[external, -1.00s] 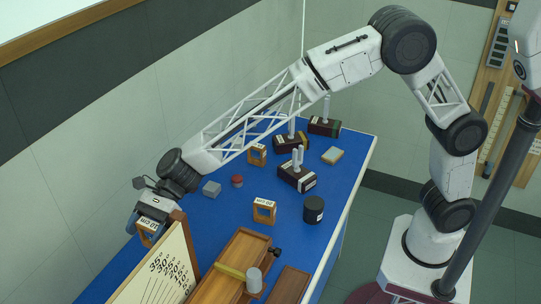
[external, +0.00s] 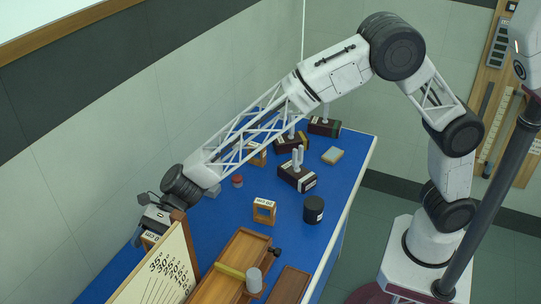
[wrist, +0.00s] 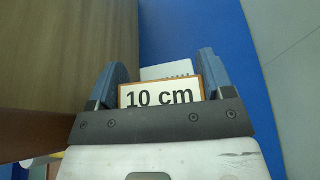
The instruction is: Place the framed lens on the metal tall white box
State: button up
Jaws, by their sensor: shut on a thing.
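My gripper (wrist: 160,82) is shut on a wood-framed lens (wrist: 160,96) with a white "10 cm" label. In the wrist view the label sits between the two blue fingers. In the external view my gripper (external: 148,232) and the top of this frame (external: 151,238) are at the table's left end, partly hidden behind the angle-scale board. A white item with small dark marks (wrist: 165,71) lies just beyond the frame in the wrist view. I cannot tell whether it is the tall white box, and I cannot identify that box in the external view.
The angle-scale board (external: 160,275) stands right beside my gripper. A wooden tray (external: 238,262), another framed lens (external: 264,211), a black cylinder (external: 313,209), a red-topped jar (external: 237,181) and dark boxes with white posts (external: 297,178) occupy the blue table (external: 340,185).

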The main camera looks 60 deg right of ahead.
jog(key=o, duration=1)
jog(key=shift+c, duration=0.2)
jog(key=shift+r, duration=0.15)
jog(key=v, duration=1.2)
